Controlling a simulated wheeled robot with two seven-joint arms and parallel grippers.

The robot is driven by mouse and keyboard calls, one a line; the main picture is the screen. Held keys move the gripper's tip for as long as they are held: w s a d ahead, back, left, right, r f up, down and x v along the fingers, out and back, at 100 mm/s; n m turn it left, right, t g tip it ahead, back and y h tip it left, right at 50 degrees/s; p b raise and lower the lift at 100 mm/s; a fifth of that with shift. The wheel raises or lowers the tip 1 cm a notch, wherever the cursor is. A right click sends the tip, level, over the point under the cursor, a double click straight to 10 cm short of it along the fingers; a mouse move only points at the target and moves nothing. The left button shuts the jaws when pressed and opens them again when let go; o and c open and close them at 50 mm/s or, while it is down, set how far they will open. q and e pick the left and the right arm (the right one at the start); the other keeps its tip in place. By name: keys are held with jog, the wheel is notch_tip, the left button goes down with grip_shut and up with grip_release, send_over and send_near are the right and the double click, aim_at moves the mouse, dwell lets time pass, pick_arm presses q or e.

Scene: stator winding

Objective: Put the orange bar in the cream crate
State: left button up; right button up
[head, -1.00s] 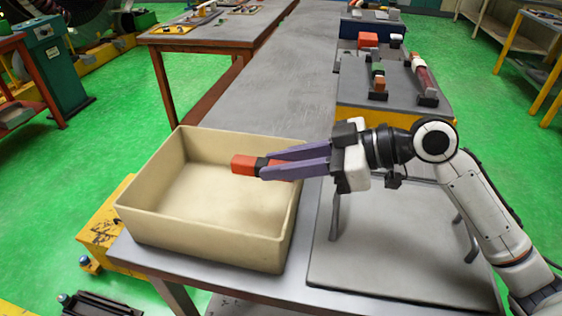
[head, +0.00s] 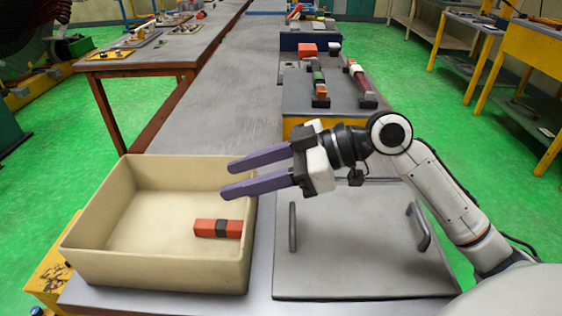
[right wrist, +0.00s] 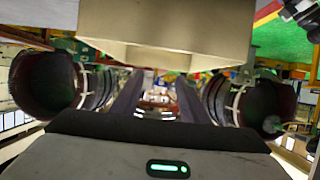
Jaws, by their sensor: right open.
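The orange bar (head: 207,228) has a black band around its middle and lies inside the cream crate (head: 150,268), near the crate's right wall. The crate stands on the near end of the grey table. My right gripper (head: 224,179) is open and empty, with its purple fingers reaching over the crate's right rim, above and apart from the bar. In the right wrist view the two fingers (right wrist: 155,98) are spread, and the crate (right wrist: 165,30) fills the top; the bar cannot be made out there. My left gripper is not in view.
A grey panel with two handles (head: 365,245) lies right of the crate. Behind it, a grey-topped stand (head: 338,90) holds coloured bars on black supports. A red block (head: 308,50) sits farther back. The long grey table (head: 215,90) is clear in the middle.

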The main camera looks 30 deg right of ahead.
jog(key=b+v, duration=0.1)
jog(key=v, duration=0.8)
jog(key=shift+s+d, duration=0.2)
jog(key=shift+d, duration=0.05)
jog(key=shift+r, duration=0.1)
